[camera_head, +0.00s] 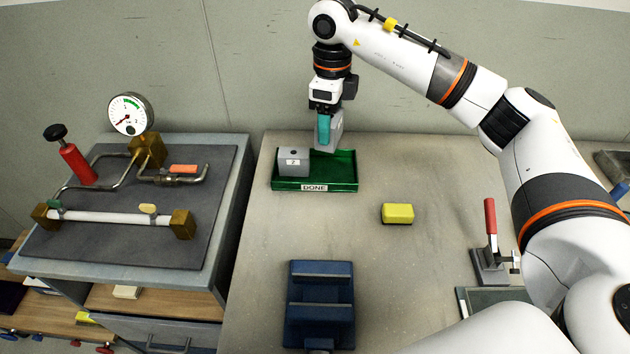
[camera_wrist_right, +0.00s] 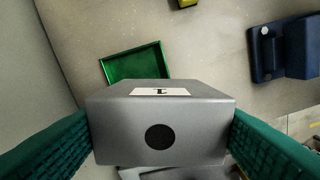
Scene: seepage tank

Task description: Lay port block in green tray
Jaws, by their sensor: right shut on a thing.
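My right gripper (camera_head: 327,133) is above the right part of the green tray (camera_head: 340,185), shut on a grey port block (camera_head: 336,138). In the right wrist view this port block (camera_wrist_right: 160,128) sits between the green fingers, with a dark round hole and a white label that seems to read 1. The tray bears a "DONE" label and also shows in the right wrist view (camera_wrist_right: 143,65). Another grey block (camera_head: 292,165), labelled 2, stands in the tray's left part. The held block looks raised over the tray's back right. My left gripper is not in view.
A yellow block (camera_head: 397,213) lies right of the tray. A blue stepped fixture (camera_head: 320,310) stands in front, and a red-handled clamp (camera_head: 490,250) stands at right. A gauge rig (camera_head: 130,185) sits on the left bench. The tray's right part looks empty.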

